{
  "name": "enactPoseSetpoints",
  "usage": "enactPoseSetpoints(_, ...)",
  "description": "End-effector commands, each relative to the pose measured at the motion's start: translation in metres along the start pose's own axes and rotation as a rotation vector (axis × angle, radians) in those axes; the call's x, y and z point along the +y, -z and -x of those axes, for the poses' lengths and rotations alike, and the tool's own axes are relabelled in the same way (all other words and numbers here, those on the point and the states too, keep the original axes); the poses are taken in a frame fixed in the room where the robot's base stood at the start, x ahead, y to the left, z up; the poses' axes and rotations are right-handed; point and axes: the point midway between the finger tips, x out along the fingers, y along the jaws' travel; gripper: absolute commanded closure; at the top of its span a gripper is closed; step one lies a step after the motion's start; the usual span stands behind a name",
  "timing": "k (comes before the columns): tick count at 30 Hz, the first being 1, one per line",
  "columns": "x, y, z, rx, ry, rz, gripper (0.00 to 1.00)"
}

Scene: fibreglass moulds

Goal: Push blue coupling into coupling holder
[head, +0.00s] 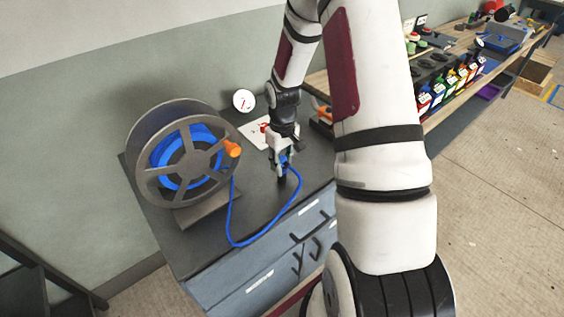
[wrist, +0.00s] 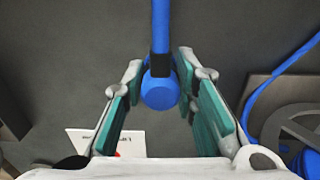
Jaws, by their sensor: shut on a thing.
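My gripper (head: 281,168) points down over the dark top of the blue-grey cabinet, to the right of the hose reel. In the wrist view my gripper (wrist: 160,75) is shut on the blue coupling (wrist: 160,92), a round blue end between the teal finger pads. A blue hose runs from it to the picture's top edge. In the head view the blue coupling (head: 286,160) shows only partly between the fingers. A dark piece shows around the coupling in the wrist view; I cannot tell whether it is the coupling holder or whether the coupling sits in it.
The grey hose reel (head: 143,168) with an orange fitting (head: 232,148) stands on the left of the cabinet top (head: 205,235). A white gauge (head: 244,100) is behind. A workbench (head: 460,107) with bottles stands right.

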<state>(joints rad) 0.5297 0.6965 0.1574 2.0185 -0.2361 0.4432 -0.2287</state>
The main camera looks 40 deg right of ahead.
Motion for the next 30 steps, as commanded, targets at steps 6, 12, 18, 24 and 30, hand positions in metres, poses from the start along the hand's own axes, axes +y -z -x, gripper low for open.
enactPoseSetpoints(6,0.0,0.0,-0.004,0.0,0.0,0.001,1.0)
enactPoseSetpoints(12,0.0,0.0,-0.008,-0.001,0.0,0.001,1.0)
enactPoseSetpoints(18,0.0,0.0,-0.008,-0.001,0.0,0.0,0.5)
enactPoseSetpoints(24,0.0,0.0,-0.008,-0.001,0.0,0.0,0.5)
enactPoseSetpoints(30,0.001,0.0,0.005,0.001,-0.001,-0.001,0.5)
